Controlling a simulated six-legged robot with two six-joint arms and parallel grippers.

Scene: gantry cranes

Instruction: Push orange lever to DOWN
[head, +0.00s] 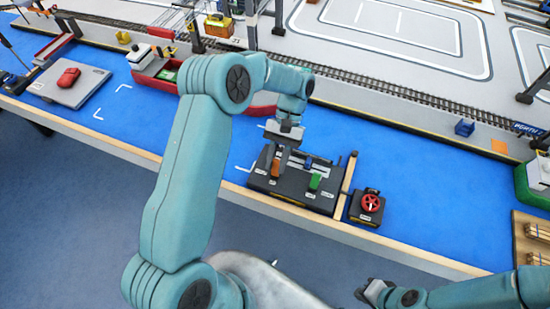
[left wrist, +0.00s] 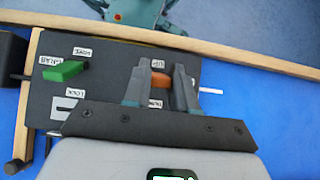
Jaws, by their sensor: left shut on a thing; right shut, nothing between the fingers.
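The orange lever (head: 275,167) is on the black control panel (head: 300,198) on the blue surface. My left gripper (head: 280,154) reaches down to it from above and is shut on it. In the left wrist view the orange lever (left wrist: 159,78) shows between the two fingers of my left gripper (left wrist: 159,84). A white label (left wrist: 158,63) sits just beyond the lever, and another is partly hidden behind the gripper's body. My right gripper (head: 370,291) is shut and empty at the bottom of the head view, away from the panel.
A green lever (head: 315,182) stands on the same panel, also in the left wrist view (left wrist: 63,71). A box with a red valve wheel (head: 371,202) stands to the right, past a wooden strip (head: 346,184). A wooden rail (head: 250,192) runs along the front. Blue surface lies open further right.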

